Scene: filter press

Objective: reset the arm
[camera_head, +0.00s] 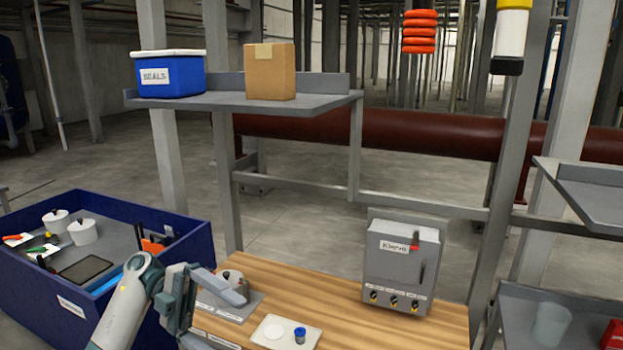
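My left arm comes in from the bottom left, and its gripper (222,304) is over the left end of the wooden table (330,295). One long grey finger reaches right from the top end of the hand, set well off its middle, so the gripper looks open. The other finger is hard to make out. I see nothing held. The finger passes in front of a grey labelled fixture (247,303) with a round metal part; I cannot tell if they touch. My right arm and gripper are not in view.
A blue bin (190,232) with white canisters and tools stands left. A white tray (272,341) with a blue-topped item lies on the table, near a grey control box (398,262). A shelf (310,103) above holds a blue SEALS box (170,76) and a carton (270,75).

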